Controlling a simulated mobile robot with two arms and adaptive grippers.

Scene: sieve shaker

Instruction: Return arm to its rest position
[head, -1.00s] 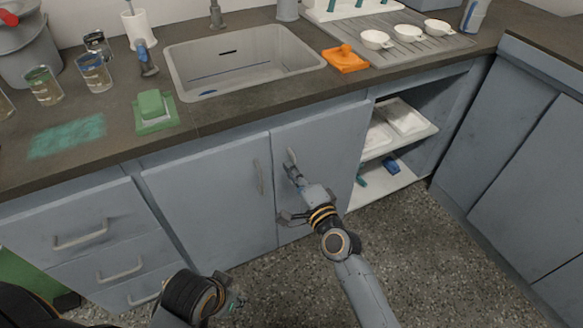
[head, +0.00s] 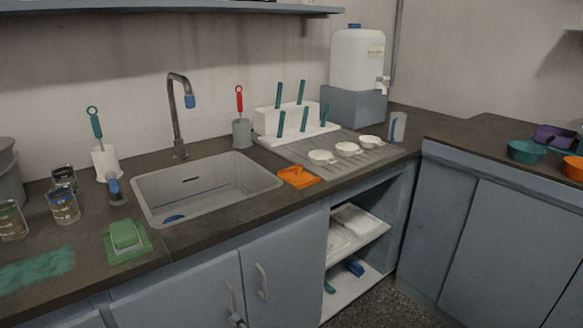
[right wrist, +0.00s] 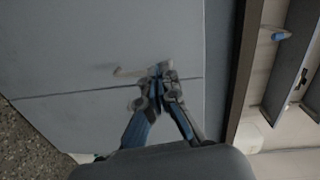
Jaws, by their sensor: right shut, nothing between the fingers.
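My right gripper (head: 238,319) shows only as its tip at the bottom edge of the head view, in front of the blue-grey sink cabinet doors (head: 290,255). It is close to the lower part of the left door handle (head: 229,299). A second handle (head: 262,282) is just to the right. In the right wrist view the gripper (right wrist: 161,72) is shut and empty, its fingertips overlapping a door handle (right wrist: 128,72); I cannot tell whether they touch it. Both doors look shut. My left gripper is in neither view.
An open shelf bay (head: 375,228) is right of the doors. A blue-grey cabinet (head: 500,250) closes the right side.

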